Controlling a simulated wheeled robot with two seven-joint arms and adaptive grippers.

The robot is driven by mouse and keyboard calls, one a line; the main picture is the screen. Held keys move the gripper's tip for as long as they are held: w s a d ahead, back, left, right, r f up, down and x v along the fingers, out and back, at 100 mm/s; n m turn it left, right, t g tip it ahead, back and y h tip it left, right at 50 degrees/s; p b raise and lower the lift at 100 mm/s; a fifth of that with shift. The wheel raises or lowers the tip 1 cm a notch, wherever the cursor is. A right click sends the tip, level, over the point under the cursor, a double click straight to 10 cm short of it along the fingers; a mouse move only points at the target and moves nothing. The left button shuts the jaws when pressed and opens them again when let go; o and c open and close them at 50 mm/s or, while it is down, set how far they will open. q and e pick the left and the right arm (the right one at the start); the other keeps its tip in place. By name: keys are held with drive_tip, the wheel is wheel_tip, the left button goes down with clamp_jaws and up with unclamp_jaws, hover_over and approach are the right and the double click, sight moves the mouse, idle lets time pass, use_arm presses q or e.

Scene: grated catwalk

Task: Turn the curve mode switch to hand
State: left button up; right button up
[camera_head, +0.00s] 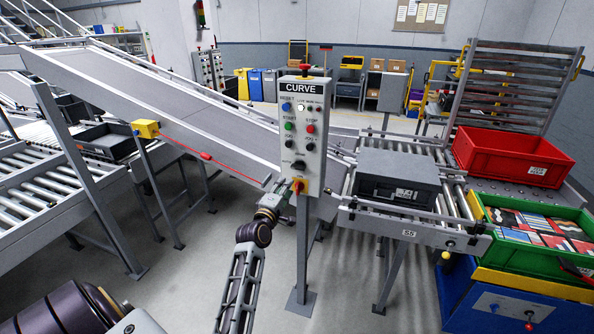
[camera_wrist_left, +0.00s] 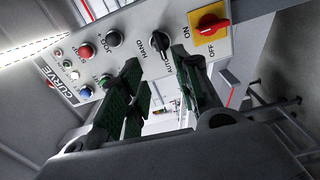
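The grey control box headed CURVE (camera_head: 303,128) stands on a post in the middle of the head view. Its mode switch, a black knob (camera_head: 299,165), is low on the panel above a red and yellow on/off switch (camera_head: 298,186). My left gripper (camera_head: 284,193) is just below the box's lower left. In the wrist view its dark fingers (camera_wrist_left: 160,85) are apart with nothing between them, close to the panel near the knob. My right gripper is not in view.
A conveyor with a dark grey crate (camera_head: 397,178) stands right of the post. Red (camera_head: 513,157) and green (camera_head: 530,235) crates are farther right. A sloping conveyor (camera_head: 170,100) runs behind on the left. A yellow box with a red cord (camera_head: 146,129) hangs at left.

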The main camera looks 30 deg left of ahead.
use_arm(q)
drive_tip(key=shift+n, duration=0.4)
drive_tip(key=shift+w, duration=0.15)
drive_tip(key=b, duration=0.3)
approach(297, 169)
drive_tip(key=shift+d+x, duration=0.4)
drive_tip(key=shift+x, duration=1.45)
drive_tip(key=shift+a+b+x, duration=0.15)
drive_tip(key=shift+b+x, duration=0.6)
drive_tip(key=shift+x, duration=0.85)
drive_tip(key=shift+a+b+x, duration=0.2)
drive_tip(key=shift+b+x, duration=0.5)
drive_tip(key=shift+x, duration=0.9)
clamp_jaws()
